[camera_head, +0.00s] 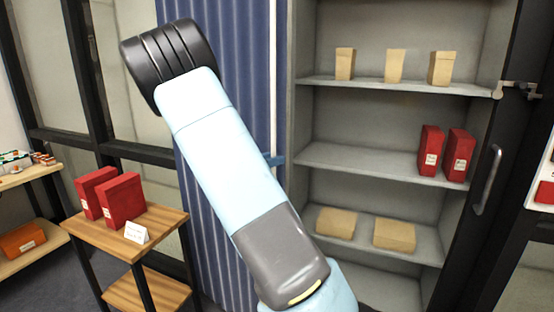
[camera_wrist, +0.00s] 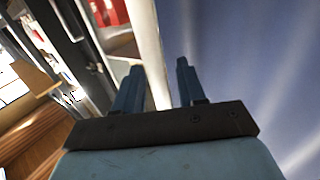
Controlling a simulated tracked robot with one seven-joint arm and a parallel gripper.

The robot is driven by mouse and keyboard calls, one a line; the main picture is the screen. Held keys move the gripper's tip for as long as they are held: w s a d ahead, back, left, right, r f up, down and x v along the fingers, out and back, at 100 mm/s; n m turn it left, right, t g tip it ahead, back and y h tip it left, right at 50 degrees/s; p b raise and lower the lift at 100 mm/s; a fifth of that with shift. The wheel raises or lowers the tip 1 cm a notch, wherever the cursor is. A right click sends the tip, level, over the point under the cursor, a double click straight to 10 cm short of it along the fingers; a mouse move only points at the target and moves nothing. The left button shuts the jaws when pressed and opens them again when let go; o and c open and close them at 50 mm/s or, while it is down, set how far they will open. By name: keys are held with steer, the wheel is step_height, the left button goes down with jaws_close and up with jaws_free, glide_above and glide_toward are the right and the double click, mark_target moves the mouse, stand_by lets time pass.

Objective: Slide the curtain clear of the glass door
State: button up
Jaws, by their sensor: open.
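The blue pleated curtain (camera_head: 235,60) hangs left of the shelf opening, with a pale upright bar (camera_head: 273,80) along its right edge. In the wrist view the curtain (camera_wrist: 250,60) fills the right side and the pale bar (camera_wrist: 148,50) runs between my fingers. My gripper (camera_wrist: 157,68) is open, one finger on each side of the bar; I cannot tell if they touch it. In the head view my arm hides most of the gripper; a small blue part shows beside the bar. A dark door frame with a grey handle (camera_head: 487,180) stands right of the shelves; its glass is hard to make out.
Grey shelves (camera_head: 350,158) hold tan boxes (camera_head: 395,66) and red boxes (camera_head: 430,150). A small wooden table (camera_head: 165,222) with red boxes (camera_head: 122,200) and a white card (camera_head: 136,232) stands left of the curtain. Dark-framed panes (camera_head: 140,152) stand behind it.

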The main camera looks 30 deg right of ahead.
jaws_close()
stand_by(0.4)
